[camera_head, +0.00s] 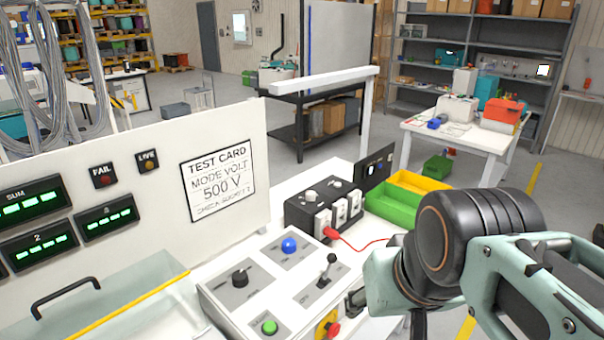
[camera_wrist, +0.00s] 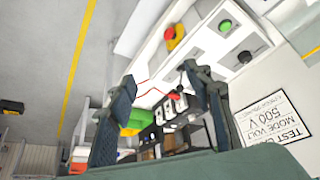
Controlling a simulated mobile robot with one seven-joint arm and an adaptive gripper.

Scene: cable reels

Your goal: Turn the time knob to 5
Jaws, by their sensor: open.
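The sloped control panel (camera_head: 215,292) carries a black rotary knob (camera_head: 240,277) with a pointer, a blue button (camera_head: 289,244), a black lever (camera_head: 328,266) and a green button (camera_head: 269,327). The black tester box (camera_head: 297,217) behind it has two pale knobs (camera_head: 312,197) on top. The dial lettering is too small to read, so I cannot tell which knob is time or its setting. In the wrist view the black panel knob (camera_wrist: 244,57) is at the upper right. My gripper (camera_wrist: 158,76) is open and empty, apart from the knobs, to the right of the panel.
A red plug (camera_head: 331,233) with a red cable is at the tester box. Green (camera_head: 392,211) and yellow bins stand to its right. A test card (camera_head: 218,181) hangs on the white upright board.

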